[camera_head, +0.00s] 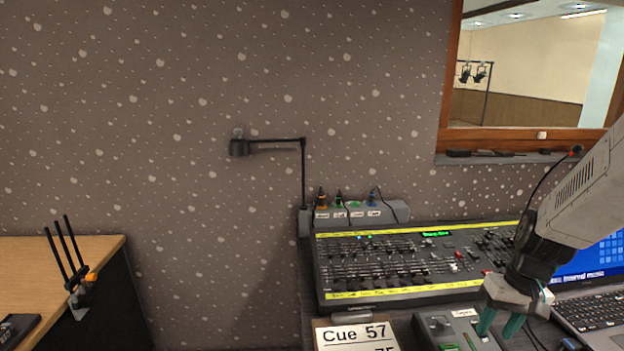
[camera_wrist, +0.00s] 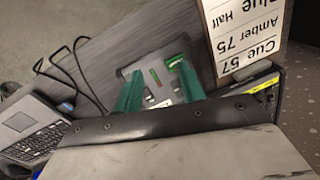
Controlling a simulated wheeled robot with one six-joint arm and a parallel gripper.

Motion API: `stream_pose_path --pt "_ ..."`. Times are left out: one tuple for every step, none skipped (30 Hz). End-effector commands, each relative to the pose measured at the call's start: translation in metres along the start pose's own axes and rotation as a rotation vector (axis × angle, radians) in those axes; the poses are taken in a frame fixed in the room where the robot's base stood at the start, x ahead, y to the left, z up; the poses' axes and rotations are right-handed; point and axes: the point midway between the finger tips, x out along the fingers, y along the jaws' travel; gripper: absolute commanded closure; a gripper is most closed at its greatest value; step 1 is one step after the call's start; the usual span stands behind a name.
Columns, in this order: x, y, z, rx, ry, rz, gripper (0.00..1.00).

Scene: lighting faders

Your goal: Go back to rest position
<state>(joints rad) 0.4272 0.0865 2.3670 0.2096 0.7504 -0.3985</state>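My gripper (camera_head: 500,323) has two green fingers and hangs at the lower right of the head view, over a small grey control box (camera_head: 448,328) with a knob. In the wrist view my gripper (camera_wrist: 158,90) has its fingers spread apart with nothing held between them. The same grey box (camera_wrist: 160,78) shows between and beyond the fingertips. Whether the fingers touch the box cannot be told. The lighting console (camera_head: 395,262) with rows of faders lies behind and left of my gripper.
A laptop (camera_head: 597,308) stands close on the right. A cue card (camera_head: 357,335) reading "Cue 57" is at the front. A grey socket strip (camera_head: 390,213) and a lamp (camera_head: 240,147) stand behind the console. A wooden desk (camera_head: 40,262) is at far left.

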Motion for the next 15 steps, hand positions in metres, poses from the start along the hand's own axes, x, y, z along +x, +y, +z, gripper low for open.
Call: stream_pose_path --pt "-0.013 -0.012 0.012 0.004 -0.014 0.003 0.60" --pt "-0.020 -0.018 0.020 0.007 -0.026 0.006 0.60" --pt "-0.029 -0.027 0.031 0.013 -0.039 0.011 0.60" --pt "-0.036 -0.033 0.040 0.015 -0.049 0.017 0.60" --pt "-0.044 -0.040 0.049 0.016 -0.057 0.024 0.60" --pt "-0.054 -0.048 0.061 0.017 -0.066 0.034 0.60" --pt "-0.061 -0.054 0.071 0.016 -0.072 0.043 0.60" --pt "-0.068 -0.059 0.081 0.015 -0.076 0.052 0.60" --pt "-0.077 -0.066 0.094 0.012 -0.078 0.066 0.60" --pt "-0.083 -0.071 0.103 0.009 -0.079 0.075 0.60" --pt "-0.089 -0.075 0.113 0.005 -0.078 0.085 0.60" --pt "-0.097 -0.080 0.125 -0.004 -0.073 0.099 0.60" --pt "-0.102 -0.084 0.134 -0.011 -0.068 0.108 0.60" --pt "-0.107 -0.087 0.142 -0.020 -0.060 0.117 0.60" --pt "-0.113 -0.091 0.152 -0.034 -0.047 0.129 0.60"
